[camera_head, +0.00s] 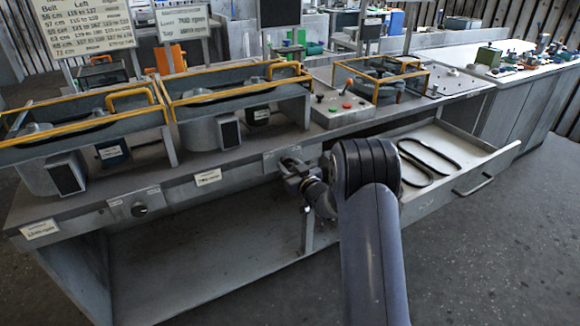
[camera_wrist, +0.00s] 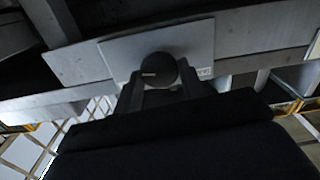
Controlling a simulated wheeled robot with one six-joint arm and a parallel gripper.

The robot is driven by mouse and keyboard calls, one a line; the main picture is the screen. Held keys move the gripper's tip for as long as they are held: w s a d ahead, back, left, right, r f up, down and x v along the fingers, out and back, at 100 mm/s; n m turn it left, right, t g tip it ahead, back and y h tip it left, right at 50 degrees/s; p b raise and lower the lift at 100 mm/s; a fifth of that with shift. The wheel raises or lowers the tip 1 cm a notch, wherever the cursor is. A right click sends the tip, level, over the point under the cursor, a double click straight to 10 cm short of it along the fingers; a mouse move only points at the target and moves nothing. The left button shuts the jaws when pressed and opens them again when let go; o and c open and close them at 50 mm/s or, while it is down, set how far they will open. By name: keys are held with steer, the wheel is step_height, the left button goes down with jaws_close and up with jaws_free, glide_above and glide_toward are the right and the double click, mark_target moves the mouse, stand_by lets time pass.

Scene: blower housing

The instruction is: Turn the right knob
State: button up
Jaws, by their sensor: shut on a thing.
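The right knob (camera_wrist: 158,66) is a dark round knob with a small pale mark, set on a light grey plate (camera_wrist: 115,55) on the bench front. In the wrist view my gripper (camera_wrist: 160,84) has one finger on each side of it, shut on it. In the head view my gripper (camera_head: 287,166) is at the bench's front panel, right of the middle label.
The left knob (camera_head: 139,209) sits on the same front panel. An open drawer (camera_head: 478,160) with two black belts (camera_head: 430,157) juts out right of my arm. Blower housings with yellow-railed frames (camera_head: 238,90) stand on top. Below the panel is an open shelf (camera_head: 215,275).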

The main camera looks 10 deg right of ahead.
steer(key=shift+c, duration=0.7)
steer(key=shift+f+n+b, duration=0.15)
steer(key=shift+n+b, duration=0.15)
steer(key=shift+b, duration=0.3)
steer(key=shift+f+b, duration=0.1)
steer(key=shift+b, duration=0.45)
steer(key=n+b, duration=0.2)
steer(key=b, duration=0.2)
steer(key=shift+f+n, duration=0.15)
steer(key=shift+n, duration=0.25)
steer(key=n+b, duration=0.5)
steer(key=b, duration=0.2)
steer(key=n+b, duration=0.6)
steer(key=shift+a+n+b, duration=0.1)
steer(key=shift+n+b, duration=0.2)
steer(key=shift+b, duration=0.1)
steer(key=shift+r+n+b, duration=0.2)
steer(key=shift+n+b, duration=1.45)
steer(key=shift+n, duration=0.55)
